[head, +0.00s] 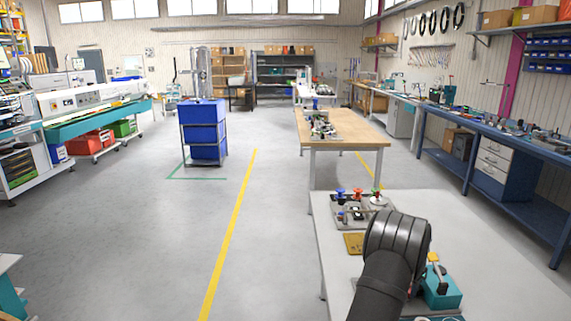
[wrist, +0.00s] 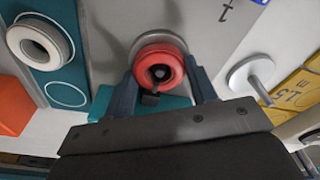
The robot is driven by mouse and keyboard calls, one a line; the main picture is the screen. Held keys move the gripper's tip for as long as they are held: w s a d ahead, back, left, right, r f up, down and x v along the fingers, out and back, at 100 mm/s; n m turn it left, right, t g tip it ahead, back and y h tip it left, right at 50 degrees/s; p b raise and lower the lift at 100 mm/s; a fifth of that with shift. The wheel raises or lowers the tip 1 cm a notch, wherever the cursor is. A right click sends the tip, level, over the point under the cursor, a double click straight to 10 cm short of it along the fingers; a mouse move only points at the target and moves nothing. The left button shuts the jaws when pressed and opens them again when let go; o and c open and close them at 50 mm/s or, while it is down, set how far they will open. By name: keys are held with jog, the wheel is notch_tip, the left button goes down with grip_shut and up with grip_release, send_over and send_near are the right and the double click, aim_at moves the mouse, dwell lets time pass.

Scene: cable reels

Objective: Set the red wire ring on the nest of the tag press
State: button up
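The red wire ring (wrist: 143,63) is between the two fingertips of my gripper (wrist: 160,72) in the wrist view. Both fingers appear to press on its sides, so my gripper looks shut on it. A dark post or knob shows in the ring's centre. A grey round disc lies just behind the ring; I cannot tell if they touch. In the head view, a teal device with a lever (head: 440,290), which seems to be the tag press, stands right of my arm on the near table. My arm hides the gripper and ring there. The press's nest cannot be made out.
In the wrist view, a teal plate (wrist: 68,70) with a pale ring (wrist: 38,44) lies left. A white spool with a peg (wrist: 250,72) and a yellow marked plate (wrist: 298,92) are right. A fixture with coloured knobs (head: 352,213) stands farther back on the pale table (head: 450,220).

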notch_tip(320, 180, up, 8)
jog(key=shift+f, duration=0.2)
jog(key=shift+s, duration=0.1)
dwell(0.5)
jog(key=s, duration=0.3)
jog(key=s+d, duration=0.1)
jog(key=s, duration=0.3)
jog(key=s+d, duration=0.1)
jog(key=s, duration=0.3)
jog(key=shift+s+d+f, duration=0.15)
jog(key=shift+s, duration=0.05)
jog(key=s, duration=0.5)
jog(key=s+a+f, duration=0.1)
jog(key=s, duration=0.4)
jog(key=s+a+f, duration=0.1)
jog(key=s, duration=0.4)
jog(key=shift+s+a, duration=0.15)
jog(key=shift+s, duration=0.1)
jog(key=shift+f, duration=1.95)
jog(key=shift+f, duration=0.1)
